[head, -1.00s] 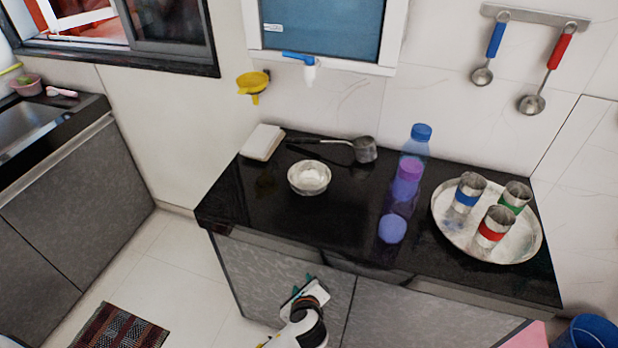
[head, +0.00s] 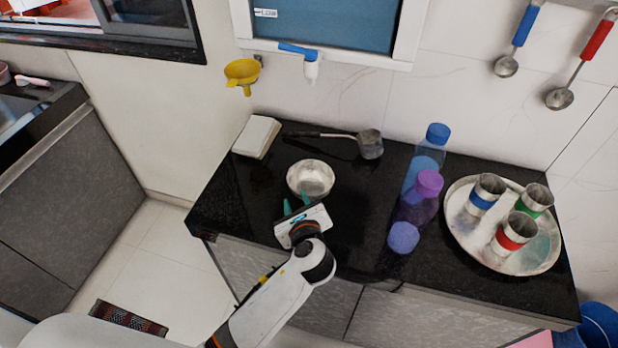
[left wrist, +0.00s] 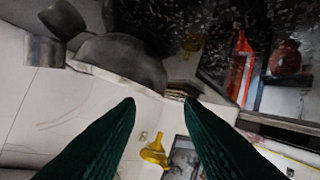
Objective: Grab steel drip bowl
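The steel drip bowl (head: 311,178) is a small round silvery bowl, upright on the black counter. My left gripper (head: 296,204) is just in front of it, with its teal fingertips close to the bowl's near left side. I cannot tell whether they touch it. In the left wrist view the two dark green fingers (left wrist: 159,102) stand apart with nothing between them. A dark grey rounded shape above the left finger there looks like the bowl (left wrist: 120,60), in shadow. My right gripper is not in view.
A long-handled ladle (head: 369,144) and a white stack (head: 257,136) lie behind the bowl. Bottles, including a purple one (head: 418,203), stand to the right, beside a round tray (head: 464,234) with three steel cups. A yellow funnel (head: 241,75) hangs on the wall.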

